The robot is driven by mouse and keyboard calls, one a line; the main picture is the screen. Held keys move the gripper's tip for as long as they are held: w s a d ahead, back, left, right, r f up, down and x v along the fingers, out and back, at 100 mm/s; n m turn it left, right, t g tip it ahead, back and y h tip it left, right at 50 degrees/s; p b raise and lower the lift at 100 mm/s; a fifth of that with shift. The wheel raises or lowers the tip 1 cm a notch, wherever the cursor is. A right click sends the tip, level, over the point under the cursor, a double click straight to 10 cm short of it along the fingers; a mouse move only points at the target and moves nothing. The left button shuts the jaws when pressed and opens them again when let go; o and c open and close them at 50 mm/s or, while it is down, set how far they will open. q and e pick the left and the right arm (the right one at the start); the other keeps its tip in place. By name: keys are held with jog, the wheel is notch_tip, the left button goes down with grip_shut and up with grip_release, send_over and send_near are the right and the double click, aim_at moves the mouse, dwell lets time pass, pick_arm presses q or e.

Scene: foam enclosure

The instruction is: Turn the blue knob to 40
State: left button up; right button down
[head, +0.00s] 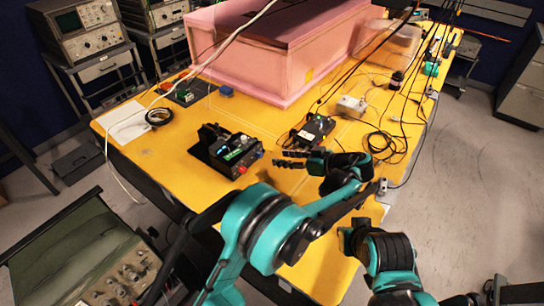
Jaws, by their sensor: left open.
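A black instrument (228,151) with a small lit display, a green panel and small controls on its front stands on the yellow table (180,165). A red control (242,170) shows at its lower front edge. The blue knob is too small for me to tell apart with certainty among these controls. My left gripper (283,158) is open and empty, just right of the instrument, with its fingers pointing left toward it and apart from it.
A pink foam enclosure (240,62) fills the back of the table. A black box (313,131) with cables lies behind my left gripper. Loose black cables (385,145) cover the right side. A cable coil (158,117) lies at left. The table's front left is clear.

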pick_arm(q)
jog(key=shift+v, duration=1.75)
jog(key=shift+a, duration=0.1)
